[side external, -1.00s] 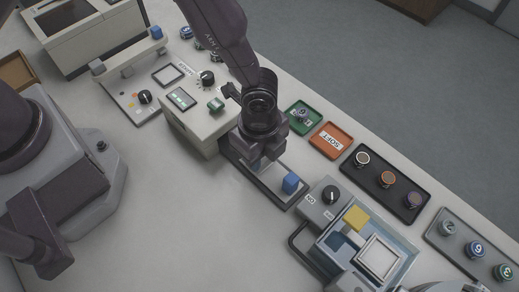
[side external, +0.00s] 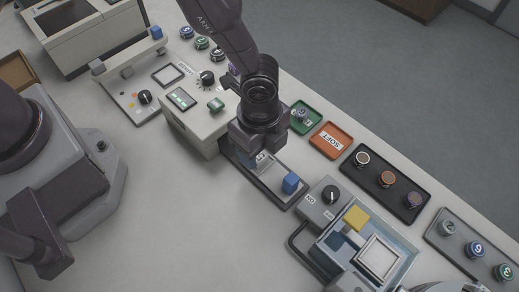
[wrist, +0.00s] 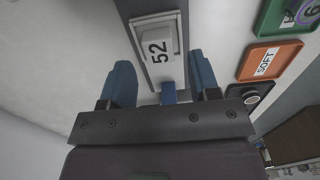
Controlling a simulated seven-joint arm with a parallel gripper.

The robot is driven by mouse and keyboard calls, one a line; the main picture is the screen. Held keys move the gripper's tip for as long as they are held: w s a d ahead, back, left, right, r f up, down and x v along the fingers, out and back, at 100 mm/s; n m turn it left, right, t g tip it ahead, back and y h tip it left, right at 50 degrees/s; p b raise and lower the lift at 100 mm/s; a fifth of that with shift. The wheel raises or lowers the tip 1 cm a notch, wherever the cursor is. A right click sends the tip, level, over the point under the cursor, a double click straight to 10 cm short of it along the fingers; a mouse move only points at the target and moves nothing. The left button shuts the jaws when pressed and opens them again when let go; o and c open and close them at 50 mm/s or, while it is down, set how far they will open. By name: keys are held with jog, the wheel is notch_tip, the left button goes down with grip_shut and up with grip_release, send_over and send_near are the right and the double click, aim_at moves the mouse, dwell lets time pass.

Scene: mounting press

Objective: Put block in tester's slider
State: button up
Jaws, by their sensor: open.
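The tester (side external: 190,128) is a pale box with a dial, a lit display and a green button. Its slider (side external: 270,190), a long dark-edged tray, extends from it toward the lower right and has a blue handle block (side external: 290,183) at its outer end. A pale block marked 52 (wrist: 158,47) lies in the slider (wrist: 180,35) in the wrist view. The blue handle (wrist: 168,92) shows there too. My gripper (side external: 256,158) is over the slider, its blue fingers (wrist: 161,72) apart with nothing gripped. In the side view, it partly hides the block.
A green tray (side external: 312,111) with a round sample and an orange SOFT tray (side external: 331,151) lie right of the slider. A dark tray (side external: 360,179) with round samples and a press (side external: 391,235) with a yellow block stand further right. The table left of the slider is clear.

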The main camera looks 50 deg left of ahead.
aim_at(259, 156)
jog(key=w+a+r+n+t, duration=0.1)
jog(key=a+r+n, duration=0.15)
jog(key=r, duration=0.65)
jog(key=a+r+n, duration=0.2)
jog(key=a+r, duration=0.2)
jog(key=r, duration=0.5)
jog(key=s+a+r+n+t, duration=0.2)
jog(key=s+a+r+n, duration=0.4)
jog(key=a, duration=0.2)
jog(key=s+a+r+n+t, duration=0.2)
jog(key=s+a+r+n, duration=0.4)
jog(key=a, duration=0.3)
jog(key=shift+s+r+n+t, duration=0.2)
jog(key=shift+n+t, duration=0.1)
jog(key=shift+n, duration=0.45)
